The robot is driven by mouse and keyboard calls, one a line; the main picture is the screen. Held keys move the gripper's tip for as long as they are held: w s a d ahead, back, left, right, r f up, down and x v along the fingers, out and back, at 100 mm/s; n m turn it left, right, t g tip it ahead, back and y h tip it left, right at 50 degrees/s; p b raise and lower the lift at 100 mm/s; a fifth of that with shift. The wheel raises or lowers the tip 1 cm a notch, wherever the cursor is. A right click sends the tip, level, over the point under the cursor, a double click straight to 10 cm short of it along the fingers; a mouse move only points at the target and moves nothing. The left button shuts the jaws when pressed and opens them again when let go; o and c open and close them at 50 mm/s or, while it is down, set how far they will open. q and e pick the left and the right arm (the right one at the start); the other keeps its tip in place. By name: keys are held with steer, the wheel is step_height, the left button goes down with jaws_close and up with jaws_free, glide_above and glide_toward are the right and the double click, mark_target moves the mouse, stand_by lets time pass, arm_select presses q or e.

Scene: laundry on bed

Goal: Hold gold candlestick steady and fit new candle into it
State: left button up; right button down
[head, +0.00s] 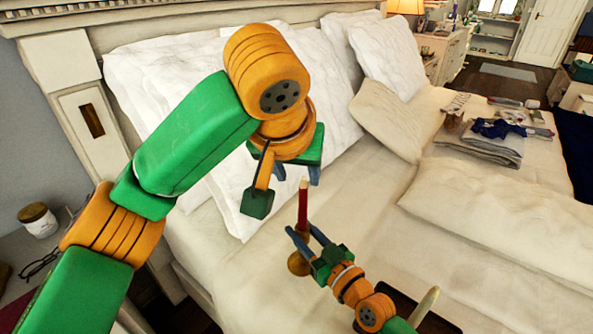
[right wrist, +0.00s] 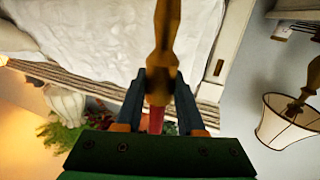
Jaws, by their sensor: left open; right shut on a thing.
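The gold candlestick (head: 299,264) is at the bed's near side, seen with its base below my right gripper (head: 305,237). That gripper is shut on the candlestick. In the right wrist view the gold stem (right wrist: 165,45) passes between the blue fingers. A dark red candle (head: 303,206) stands upright in line with the candlestick; part of it shows between the fingers in the right wrist view (right wrist: 156,121). My left gripper (head: 299,175) is open and empty, just above the red candle's top. A cream candle (head: 425,304) sticks up at a tilt beside my right arm.
A dark tray (head: 446,324) is partly hidden at the bottom, near the cream candle. White pillows (head: 385,118) line the headboard. Folded clothes (head: 480,145) lie at the right. A nightstand with a jar (head: 38,220) and glasses is at the left.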

arm_select(q)
steer(key=shift+s+r, duration=0.25)
steer(key=shift+r, duration=0.1)
arm_select(e)
steer(key=shift+c, duration=2.2)
jaws_free()
